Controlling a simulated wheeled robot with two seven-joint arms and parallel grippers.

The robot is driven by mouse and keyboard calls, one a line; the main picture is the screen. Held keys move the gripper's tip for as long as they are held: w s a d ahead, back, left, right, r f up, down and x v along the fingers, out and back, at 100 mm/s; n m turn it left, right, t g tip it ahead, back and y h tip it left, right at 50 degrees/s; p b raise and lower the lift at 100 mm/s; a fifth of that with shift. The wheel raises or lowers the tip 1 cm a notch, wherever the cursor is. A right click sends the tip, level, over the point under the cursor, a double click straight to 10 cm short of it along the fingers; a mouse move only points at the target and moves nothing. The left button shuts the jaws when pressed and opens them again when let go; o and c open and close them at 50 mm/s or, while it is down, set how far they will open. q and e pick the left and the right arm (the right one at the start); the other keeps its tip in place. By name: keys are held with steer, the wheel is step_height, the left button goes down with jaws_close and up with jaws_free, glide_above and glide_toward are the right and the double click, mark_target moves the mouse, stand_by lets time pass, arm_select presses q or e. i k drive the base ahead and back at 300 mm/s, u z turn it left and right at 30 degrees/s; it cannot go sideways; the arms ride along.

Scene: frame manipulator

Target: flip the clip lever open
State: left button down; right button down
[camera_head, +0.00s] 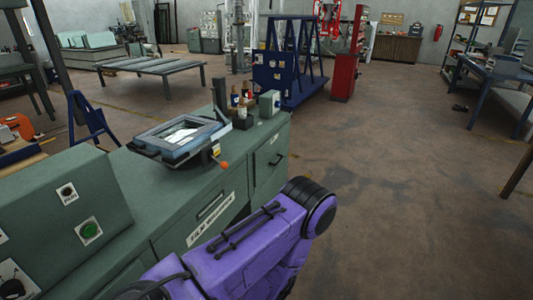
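A blue-grey frame device (148,136) sits on the green cabinet top, with a pale sheet (182,135) inside its rectangular frame. A small lever with an orange tip (224,166) sticks out at the device's near right corner. It looks like the clip lever, but it is too small to tell whether it is open or shut. A purple arm link of mine (250,240) with a black joint comes in from the bottom, in front of the cabinet. Neither of my grippers shows in the head view.
The green cabinet (130,190) carries a control box (70,215) with a green button at the near left. Several dark bottles (240,97) and a small grey-green box (269,103) stand behind the device. Open floor (400,170) lies to the right.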

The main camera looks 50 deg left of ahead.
mark_target(224, 165)
steer(key=i, duration=0.75)
steer(key=u, duration=1)
steer(key=i, duration=0.4)
steer(key=u, duration=0.5)
